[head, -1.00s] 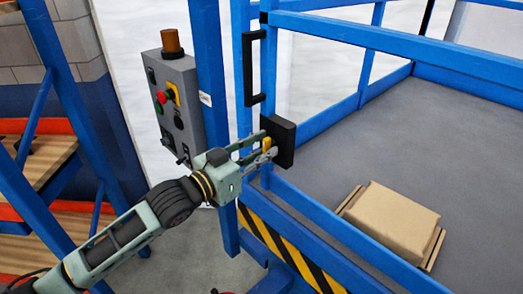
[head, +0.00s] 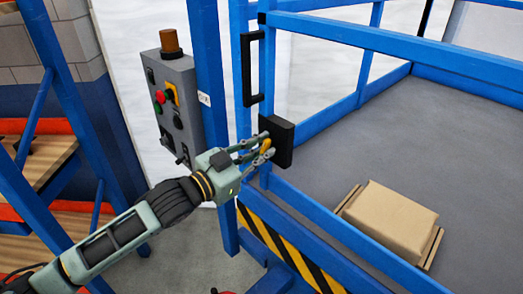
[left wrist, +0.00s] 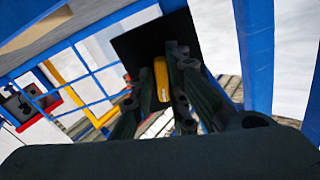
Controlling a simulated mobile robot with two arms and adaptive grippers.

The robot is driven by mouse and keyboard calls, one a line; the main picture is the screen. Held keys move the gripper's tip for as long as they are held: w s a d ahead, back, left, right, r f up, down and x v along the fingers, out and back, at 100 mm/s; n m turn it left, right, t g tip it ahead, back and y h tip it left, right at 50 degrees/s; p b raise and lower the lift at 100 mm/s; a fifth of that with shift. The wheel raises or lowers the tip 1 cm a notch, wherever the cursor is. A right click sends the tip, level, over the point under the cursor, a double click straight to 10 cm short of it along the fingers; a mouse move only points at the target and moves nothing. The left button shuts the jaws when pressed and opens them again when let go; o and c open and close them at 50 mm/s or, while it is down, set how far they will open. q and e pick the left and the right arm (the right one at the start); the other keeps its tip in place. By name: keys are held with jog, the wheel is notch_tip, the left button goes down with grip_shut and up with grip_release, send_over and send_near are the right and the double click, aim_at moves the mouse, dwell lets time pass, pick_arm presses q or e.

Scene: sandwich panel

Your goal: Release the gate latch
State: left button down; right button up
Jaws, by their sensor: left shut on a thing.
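The gate latch is a black box (head: 281,141) on the blue gate post, with a small yellow lever (head: 265,146) on its front. In the head view the lever leans to one side. My left gripper (head: 260,148) is at the latch, shut on the yellow lever. The left wrist view shows the yellow lever (left wrist: 161,78) between the dark fingers, against the black latch box (left wrist: 155,42). The fingers partly hide the lever. My right gripper is not in view.
A black gate handle (head: 248,68) is above the latch. A grey control box (head: 178,108) with buttons and an orange beacon stands left of it. Blue rails surround a grey platform, where a cardboard box (head: 390,218) lies. Orange-and-blue shelving stands at left.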

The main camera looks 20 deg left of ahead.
pick_arm(q)
jog(key=shift+w+a+r+m+p, duration=0.1)
jog(key=shift+r+m+p, duration=0.15)
jog(key=shift+m, duration=2.2)
jog(key=shift+w+a+r+m+p, duration=0.1)
jog(key=shift+m+p, duration=0.2)
jog(key=shift+m, duration=2.2)
jog(key=shift+a+r+m+p, duration=0.1)
jog(key=shift+r+m+p, duration=0.15)
jog(key=shift+m, duration=2.2)
jog(key=c, duration=1.8)
grip_release()
jog(key=shift+f, duration=0.1)
jog(key=shift+s+d+f, duration=0.1)
jog(key=shift+f, duration=0.05)
jog(key=shift+f, duration=0.1)
